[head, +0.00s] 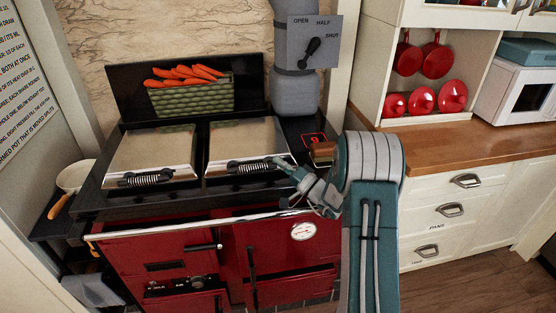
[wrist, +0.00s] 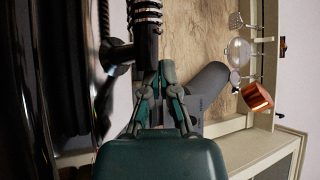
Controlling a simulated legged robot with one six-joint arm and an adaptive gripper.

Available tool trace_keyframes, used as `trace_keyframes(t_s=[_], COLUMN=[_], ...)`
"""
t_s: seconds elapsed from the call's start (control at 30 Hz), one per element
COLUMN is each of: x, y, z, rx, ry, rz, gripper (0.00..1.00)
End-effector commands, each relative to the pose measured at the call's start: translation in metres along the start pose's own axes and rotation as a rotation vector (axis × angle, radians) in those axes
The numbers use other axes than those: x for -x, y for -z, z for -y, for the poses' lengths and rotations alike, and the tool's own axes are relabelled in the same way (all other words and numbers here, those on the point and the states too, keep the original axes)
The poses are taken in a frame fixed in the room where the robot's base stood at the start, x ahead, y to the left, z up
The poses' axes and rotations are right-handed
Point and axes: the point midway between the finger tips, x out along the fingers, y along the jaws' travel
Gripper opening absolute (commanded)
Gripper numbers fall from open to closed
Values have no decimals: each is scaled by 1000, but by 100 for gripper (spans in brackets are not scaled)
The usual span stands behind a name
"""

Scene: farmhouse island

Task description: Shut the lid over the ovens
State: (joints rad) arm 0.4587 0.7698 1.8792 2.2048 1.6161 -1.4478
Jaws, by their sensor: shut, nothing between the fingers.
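A red range cooker (head: 200,255) has two chrome lids on its black top. The left lid (head: 150,148) and the right lid (head: 243,140) both look lowered, each with a coil handle at its front; I cannot tell if either is fully seated. My gripper (head: 281,164) is shut and empty at the right end of the right lid's coil handle (head: 248,166). In the wrist view, my gripper (wrist: 160,75) is just beside the coil handle (wrist: 146,14) and its black bracket; I cannot tell if they touch. The chrome lid shows blurred at the left.
A green basket (head: 190,97) of carrots stands behind the lids before a black upright panel (head: 128,88). A grey flue (head: 294,90) with an OPEN/HALF/SHUT plate (head: 330,30) rises behind the right lid. A wooden counter (head: 450,143) lies right. A white pan (head: 73,177) sits left.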

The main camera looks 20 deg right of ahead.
Motion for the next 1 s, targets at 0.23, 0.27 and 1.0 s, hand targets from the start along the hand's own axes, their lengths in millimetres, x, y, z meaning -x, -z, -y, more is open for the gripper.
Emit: trace_keyframes(t_s=[0.23,0.27,1.0], x=[47,53,115], y=[1,1,0], z=[-1,-1,-2], rx=[-2,-2,-1], ry=[-3,-4,0], rz=[-4,-5,0], gripper=[0,0,0])
